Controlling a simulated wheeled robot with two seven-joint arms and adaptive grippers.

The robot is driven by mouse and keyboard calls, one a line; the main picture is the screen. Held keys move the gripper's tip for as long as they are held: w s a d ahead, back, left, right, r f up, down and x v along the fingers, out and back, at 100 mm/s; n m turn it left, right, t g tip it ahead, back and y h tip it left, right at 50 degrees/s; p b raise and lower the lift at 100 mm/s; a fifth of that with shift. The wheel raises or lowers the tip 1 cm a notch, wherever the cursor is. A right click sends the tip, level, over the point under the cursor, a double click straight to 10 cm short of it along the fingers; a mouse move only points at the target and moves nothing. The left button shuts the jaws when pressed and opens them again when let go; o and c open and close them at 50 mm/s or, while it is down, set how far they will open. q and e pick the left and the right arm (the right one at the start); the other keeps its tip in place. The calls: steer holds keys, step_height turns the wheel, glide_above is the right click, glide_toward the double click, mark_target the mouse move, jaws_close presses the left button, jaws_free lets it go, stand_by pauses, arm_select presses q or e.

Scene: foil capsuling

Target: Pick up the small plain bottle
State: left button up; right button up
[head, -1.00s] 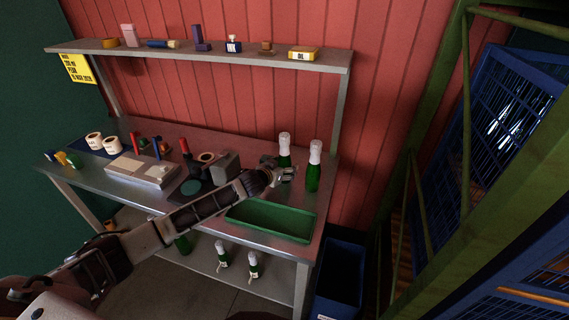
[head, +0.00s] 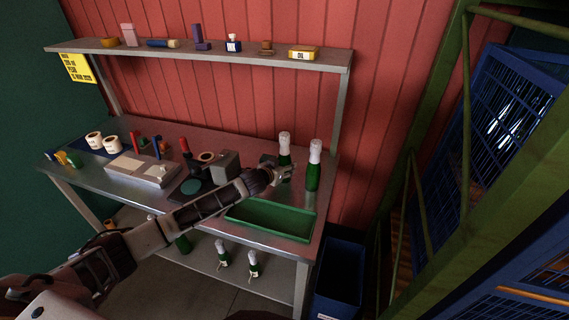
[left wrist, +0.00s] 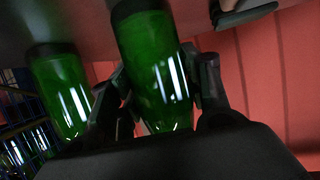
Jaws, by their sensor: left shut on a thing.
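Two green bottles with white foil tops stand at the right rear of the metal bench. The left one of the pair (head: 284,146) is in my left gripper (head: 282,174). The gripper is shut around its lower body, and the arm partly hides that part. In the left wrist view the held bottle (left wrist: 152,60) lies between the two fingers (left wrist: 160,95). The other bottle (head: 314,168) stands just to the right, apart from the gripper; it also shows in the left wrist view (left wrist: 62,90). I see no label on either bottle. My right gripper is not in view.
A green tray (head: 270,220) lies at the bench's front right. Several bottles (head: 223,254) stand on the lower shelf. A blue bin (head: 340,275) is on the floor at right.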

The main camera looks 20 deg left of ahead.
mark_target(282, 145)
arm_select(q)
steer(key=c, duration=0.5)
steer(key=shift+r, duration=0.15)
steer(key=shift+r, duration=4.9)
steer(key=shift+w, duration=0.1)
